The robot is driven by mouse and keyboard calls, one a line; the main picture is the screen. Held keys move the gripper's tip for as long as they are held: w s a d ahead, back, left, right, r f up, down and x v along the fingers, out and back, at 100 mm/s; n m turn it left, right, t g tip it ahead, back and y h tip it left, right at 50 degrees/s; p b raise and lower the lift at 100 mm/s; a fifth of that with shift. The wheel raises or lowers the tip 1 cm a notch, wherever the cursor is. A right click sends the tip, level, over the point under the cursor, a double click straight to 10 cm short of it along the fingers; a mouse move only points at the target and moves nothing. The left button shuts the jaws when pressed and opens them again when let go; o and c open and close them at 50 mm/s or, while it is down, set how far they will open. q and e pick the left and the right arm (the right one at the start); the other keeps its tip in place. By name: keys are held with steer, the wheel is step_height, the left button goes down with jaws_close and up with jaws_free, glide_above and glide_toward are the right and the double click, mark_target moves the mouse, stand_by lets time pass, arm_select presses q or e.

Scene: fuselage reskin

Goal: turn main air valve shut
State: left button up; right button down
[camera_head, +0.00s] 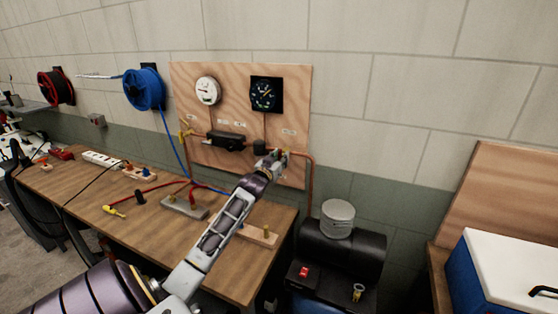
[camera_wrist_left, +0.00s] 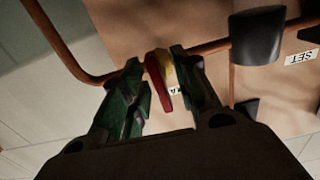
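The main air valve shows a red and yellow handle (camera_wrist_left: 157,82) in the left wrist view, set on copper pipework at the lower right of the wooden wall panel. My left gripper (camera_head: 274,159) reaches up to the panel there and covers most of the valve in the head view. The hidden inner finger faces leave the exact contact unclear. My right gripper is in neither view.
The wooden panel (camera_head: 230,82) also carries a white gauge (camera_head: 208,91), a dark gauge (camera_head: 266,94) and a black pipe fitting (camera_head: 226,141). The workbench (camera_head: 100,188) below holds hoses and blocks. A black compressor (camera_head: 343,253) stands right of it.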

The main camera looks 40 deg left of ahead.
arm_select(q)
steer(key=shift+s, duration=0.15)
steer(key=v, duration=1.1)
steer(key=shift+s, duration=0.35)
steer(key=shift+d, duration=0.15)
stand_by(0.7)
